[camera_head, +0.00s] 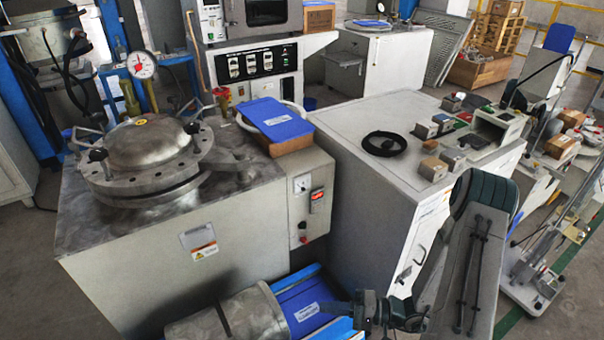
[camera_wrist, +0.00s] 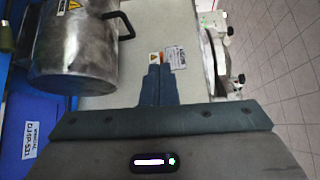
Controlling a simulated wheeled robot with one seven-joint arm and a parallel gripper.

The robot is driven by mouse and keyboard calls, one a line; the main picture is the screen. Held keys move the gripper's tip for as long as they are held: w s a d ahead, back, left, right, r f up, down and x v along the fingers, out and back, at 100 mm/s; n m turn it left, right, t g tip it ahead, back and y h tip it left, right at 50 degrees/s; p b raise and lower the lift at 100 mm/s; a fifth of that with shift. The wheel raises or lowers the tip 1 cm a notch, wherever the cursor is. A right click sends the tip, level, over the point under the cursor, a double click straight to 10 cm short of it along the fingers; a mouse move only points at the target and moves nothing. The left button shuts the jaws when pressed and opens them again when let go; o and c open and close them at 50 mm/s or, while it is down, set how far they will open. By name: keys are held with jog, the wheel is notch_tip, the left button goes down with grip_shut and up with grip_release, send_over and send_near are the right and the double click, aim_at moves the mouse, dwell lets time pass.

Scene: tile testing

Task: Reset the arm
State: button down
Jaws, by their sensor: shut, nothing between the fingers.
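My arm (camera_head: 470,265) reaches down at the lower right of the head view, grey with dark joints. My gripper (camera_head: 328,307) is at its low end, near the bottom edge, over a blue surface beside a metal cylinder (camera_head: 250,315). In the wrist view the two dark fingers of my gripper (camera_wrist: 155,66) lie side by side, shut and empty. Beyond their tips are a warning label and a white label on a pale surface (camera_wrist: 115,98). I cannot tell whether the fingertips touch anything.
The metal cylinder (camera_wrist: 75,50) with a black handle (camera_wrist: 122,24) is close on the left. A grey machine with a round metal lid (camera_head: 140,145) stands left, and a white cabinet (camera_head: 350,180) stands behind my gripper. Tiled floor (camera_wrist: 285,70) is open on the right.

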jog(key=s+d+r+h+p, duration=0.2)
jog(key=r+h+p, duration=0.3)
jog(key=r, duration=0.9)
jog(key=s+d+r+n+h+p, duration=0.1)
jog(key=s+d+r+h+p, duration=0.2)
jog(key=r, duration=1.1)
jog(key=s+d+r+n+h+p, duration=0.1)
jog(key=r+h+p, duration=0.6)
jog(key=r, duration=0.7)
jog(key=shift+s+d+r+h, duration=0.2)
jog(key=shift+s+d+h, duration=0.65)
jog(key=shift+s+h, duration=0.3)
